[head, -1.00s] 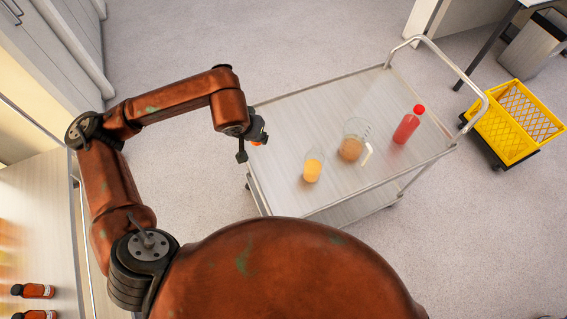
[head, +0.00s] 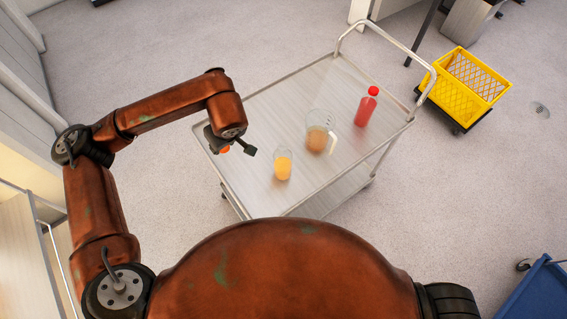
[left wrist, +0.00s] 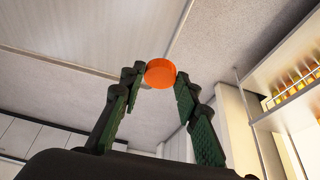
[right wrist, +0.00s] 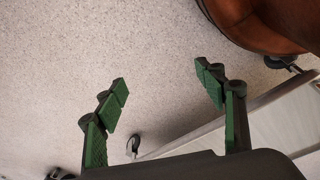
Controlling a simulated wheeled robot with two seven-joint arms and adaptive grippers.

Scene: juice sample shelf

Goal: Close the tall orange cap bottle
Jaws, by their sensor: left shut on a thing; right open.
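My left gripper (head: 231,148) is shut on an orange cap (head: 225,149), held above the left end of the trolley. In the left wrist view the round cap (left wrist: 160,73) sits between the fingertips. A clear container of yellow-orange juice (head: 283,167) stands upright on the trolley, right of the gripper and apart from it. It shows no coloured cap; whether it is the tall bottle I cannot tell. My right gripper (right wrist: 161,78) is open and empty in the right wrist view, over the floor beside a metal edge. It is not seen in the head view.
On the metal trolley (head: 262,110) stand a beaker of brownish-orange juice (head: 317,138) and a red bottle with a red cap (head: 366,108). A yellow crate (head: 462,92) stands beyond the trolley's handle. A blue object (head: 540,295) is at the lower right.

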